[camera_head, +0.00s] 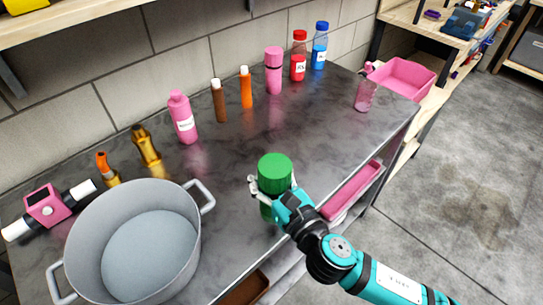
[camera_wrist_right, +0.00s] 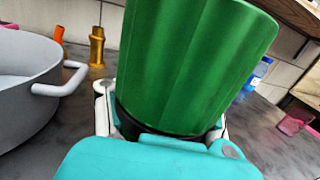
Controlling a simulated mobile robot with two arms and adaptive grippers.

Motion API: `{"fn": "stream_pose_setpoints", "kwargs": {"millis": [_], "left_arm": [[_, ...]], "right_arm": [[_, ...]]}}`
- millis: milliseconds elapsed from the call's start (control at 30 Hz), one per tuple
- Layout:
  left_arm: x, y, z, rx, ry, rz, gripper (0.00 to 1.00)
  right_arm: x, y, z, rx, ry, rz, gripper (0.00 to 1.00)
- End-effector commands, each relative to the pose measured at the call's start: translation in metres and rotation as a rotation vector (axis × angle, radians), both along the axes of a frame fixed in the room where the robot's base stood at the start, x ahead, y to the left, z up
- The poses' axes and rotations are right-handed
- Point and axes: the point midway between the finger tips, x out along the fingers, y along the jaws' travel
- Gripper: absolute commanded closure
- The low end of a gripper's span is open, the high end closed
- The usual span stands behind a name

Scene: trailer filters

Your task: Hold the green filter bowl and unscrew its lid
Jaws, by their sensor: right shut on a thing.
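The green filter bowl with its round green lid (camera_head: 275,167) stands upright near the front edge of the grey worktop in the head view. My right gripper (camera_head: 270,190) reaches in from the front right and is shut around it, below the top part. A darker green part (camera_head: 266,208) shows under the fingers. In the wrist view the ribbed green part (camera_wrist_right: 190,65) fills the middle, above my right gripper (camera_wrist_right: 165,125), with a dark band between the fingers. The exact seam between lid and bowl is unclear. My left gripper is not in view.
A large grey pot (camera_head: 188,235) stands on the worktop (camera_head: 235,145) to the left. Several bottles, including a pink bottle (camera_head: 183,118) and a red bottle (camera_head: 298,58), line the wall. A pink bin (camera_head: 412,75) is at the far right. Worktop behind the filter is clear.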

Motion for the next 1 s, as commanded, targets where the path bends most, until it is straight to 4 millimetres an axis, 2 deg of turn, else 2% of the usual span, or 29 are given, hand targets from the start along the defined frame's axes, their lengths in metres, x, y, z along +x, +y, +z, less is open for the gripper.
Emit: {"fn": "stream_pose_setpoints", "kwargs": {"millis": [167,600,700,867,1000], "left_arm": [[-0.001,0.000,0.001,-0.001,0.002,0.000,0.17],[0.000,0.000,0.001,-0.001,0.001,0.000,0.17],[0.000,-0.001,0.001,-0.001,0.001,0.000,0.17],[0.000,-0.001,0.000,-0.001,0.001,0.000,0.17],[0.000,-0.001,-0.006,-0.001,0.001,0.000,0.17]], "right_arm": [[0.028,-0.004,-0.001,0.000,-0.003,-0.004,1.00],[0.136,-0.017,-0.012,0.000,-0.002,-0.003,1.00],[0.150,-0.019,-0.013,0.002,-0.002,-0.002,1.00],[0.157,-0.019,-0.018,0.002,0.000,-0.001,1.00],[0.156,-0.019,-0.036,0.003,0.005,-0.002,1.00]]}}
